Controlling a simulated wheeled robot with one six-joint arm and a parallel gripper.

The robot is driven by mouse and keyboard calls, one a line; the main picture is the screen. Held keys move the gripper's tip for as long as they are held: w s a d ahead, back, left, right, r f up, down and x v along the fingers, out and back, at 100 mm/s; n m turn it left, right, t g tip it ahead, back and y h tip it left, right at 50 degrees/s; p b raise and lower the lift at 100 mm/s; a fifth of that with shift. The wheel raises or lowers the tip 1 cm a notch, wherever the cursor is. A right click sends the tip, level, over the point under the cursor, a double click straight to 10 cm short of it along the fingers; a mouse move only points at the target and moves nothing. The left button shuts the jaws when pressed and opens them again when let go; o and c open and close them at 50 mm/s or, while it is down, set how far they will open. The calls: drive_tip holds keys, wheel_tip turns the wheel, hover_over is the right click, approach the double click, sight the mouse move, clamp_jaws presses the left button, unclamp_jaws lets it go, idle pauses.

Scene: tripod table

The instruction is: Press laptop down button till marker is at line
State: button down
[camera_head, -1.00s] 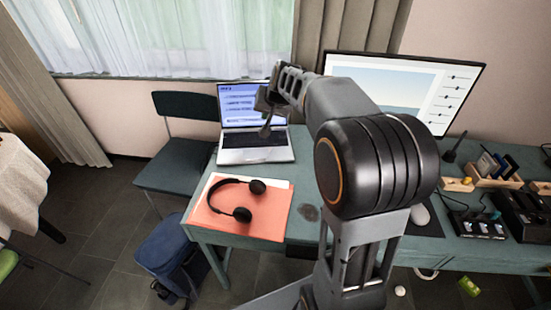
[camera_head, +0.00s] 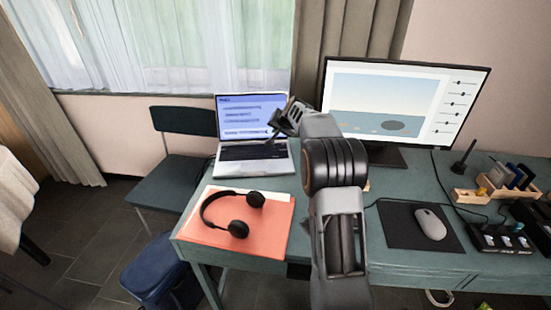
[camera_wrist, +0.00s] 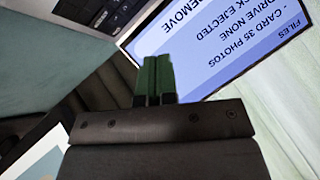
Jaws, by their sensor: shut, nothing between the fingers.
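The open laptop (camera_head: 262,160) stands at the back left of the desk, its blue screen (camera_head: 243,116) lit with several text bars. My gripper (camera_head: 272,134) is at the laptop's right side, in front of the screen's right edge. In the wrist view my gripper's green fingertips (camera_wrist: 154,78) are together and empty. Part of the keyboard (camera_wrist: 95,12) shows at the top left. I cannot make out a marker, a line or the down key.
Headphones (camera_head: 238,229) lie on an orange folder (camera_head: 265,235) in front of the laptop. A monitor (camera_head: 385,85) stands right of it, behind my arm. A mouse (camera_head: 430,224) on a dark mat (camera_head: 395,228) and a wooden organiser (camera_head: 485,195) are further right.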

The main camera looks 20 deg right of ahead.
sight(277, 157)
drive_tip(key=shift+f, duration=0.15)
wheel_tip(277, 157, down, 8)
drive_tip(key=b, duration=0.7)
drive_tip(key=shift+f, duration=0.25)
idle(1.7)
drive_tip(key=shift+f+b, duration=0.4)
drive_tip(key=shift+b, duration=0.1)
drive_tip(key=shift+f+b, duration=0.3)
drive_tip(key=shift+f, duration=0.05)
idle(0.4)
drive_tip(key=shift+r, duration=0.2)
drive_tip(key=shift+r+p, duration=0.55)
drive_tip(key=shift+p, duration=0.05)
